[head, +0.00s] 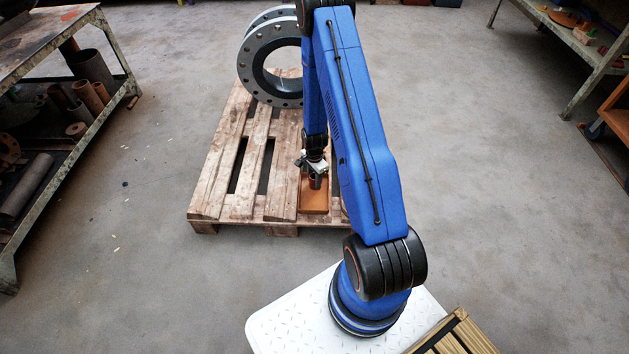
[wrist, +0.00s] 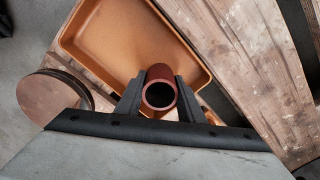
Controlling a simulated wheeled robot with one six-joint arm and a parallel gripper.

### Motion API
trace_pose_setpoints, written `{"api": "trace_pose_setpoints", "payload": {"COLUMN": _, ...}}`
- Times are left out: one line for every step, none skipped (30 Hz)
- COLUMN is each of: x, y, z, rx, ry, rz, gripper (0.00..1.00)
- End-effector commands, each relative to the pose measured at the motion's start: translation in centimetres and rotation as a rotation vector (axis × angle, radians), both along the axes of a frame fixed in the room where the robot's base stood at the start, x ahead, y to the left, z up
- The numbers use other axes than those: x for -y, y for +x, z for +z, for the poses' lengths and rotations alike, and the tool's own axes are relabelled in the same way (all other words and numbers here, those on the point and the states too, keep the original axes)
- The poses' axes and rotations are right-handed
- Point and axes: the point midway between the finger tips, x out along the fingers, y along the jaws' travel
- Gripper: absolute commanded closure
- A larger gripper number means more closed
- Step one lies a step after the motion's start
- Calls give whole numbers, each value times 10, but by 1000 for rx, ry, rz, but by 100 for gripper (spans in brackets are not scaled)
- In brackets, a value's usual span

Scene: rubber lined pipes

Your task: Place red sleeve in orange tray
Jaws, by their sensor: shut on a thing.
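The red sleeve (wrist: 161,90) is a short dark red tube, seen end-on in the wrist view. My gripper (wrist: 161,93) is shut on it, with one black finger on each side. The orange tray (wrist: 85,38) lies behind the sleeve in the wrist view, and the sleeve overlaps the tray's near corner there. In the head view the orange tray (head: 314,207) sits on the pallet, and my gripper (head: 316,182) is over it. The sleeve cannot be made out in the head view. The height between the sleeve and the tray floor is hard to tell.
The wooden pallet (head: 215,190) also carries a large flanged pipe (head: 270,88) at its back. Round brown discs (wrist: 55,95) show at left in the wrist view. A shelf bench with pipes (head: 90,72) stands at left, another bench (head: 560,30) at right.

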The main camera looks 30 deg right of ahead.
Motion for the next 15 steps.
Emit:
{"api": "trace_pose_setpoints", "payload": {"x": 0, "y": 0, "z": 0, "rx": 0, "ry": 0, "rz": 0, "gripper": 93}}
{"api": "trace_pose_setpoints", "payload": {"x": 0, "y": 0, "z": 0, "rx": 0, "ry": 0, "rz": 0, "gripper": 93}}
{"api": "trace_pose_setpoints", "payload": {"x": 0, "y": 0, "z": 0, "rx": 0, "ry": 0, "rz": 0, "gripper": 93}}
{"api": "trace_pose_setpoints", "payload": {"x": 0, "y": 0, "z": 0, "rx": 0, "ry": 0, "rz": 0, "gripper": 93}}
{"api": "trace_pose_setpoints", "payload": {"x": 0, "y": 0, "z": -1, "rx": 0, "ry": 0, "rz": 0, "gripper": 93}}
{"api": "trace_pose_setpoints", "payload": {"x": 0, "y": 0, "z": -1, "rx": 0, "ry": 0, "rz": 0, "gripper": 93}}
{"api": "trace_pose_setpoints", "payload": {"x": 0, "y": 0, "z": -2, "rx": -1, "ry": 0, "rz": 0, "gripper": 93}}
{"api": "trace_pose_setpoints", "payload": {"x": 0, "y": 0, "z": -2, "rx": 0, "ry": 0, "rz": 0, "gripper": 63}}
{"api": "trace_pose_setpoints", "payload": {"x": 0, "y": 0, "z": -2, "rx": 0, "ry": 0, "rz": 0, "gripper": 53}}
{"api": "trace_pose_setpoints", "payload": {"x": 0, "y": 0, "z": -2, "rx": 0, "ry": 0, "rz": 0, "gripper": 47}}
{"api": "trace_pose_setpoints", "payload": {"x": 0, "y": 0, "z": -2, "rx": 0, "ry": 0, "rz": 0, "gripper": 47}}
{"api": "trace_pose_setpoints", "payload": {"x": 0, "y": 0, "z": -2, "rx": 0, "ry": 0, "rz": 0, "gripper": 47}}
{"api": "trace_pose_setpoints", "payload": {"x": 0, "y": 0, "z": -2, "rx": 0, "ry": 0, "rz": 0, "gripper": 47}}
{"api": "trace_pose_setpoints", "payload": {"x": 0, "y": 0, "z": -2, "rx": 0, "ry": 0, "rz": 0, "gripper": 47}}
{"api": "trace_pose_setpoints", "payload": {"x": 0, "y": 0, "z": -2, "rx": 0, "ry": 0, "rz": 0, "gripper": 47}}
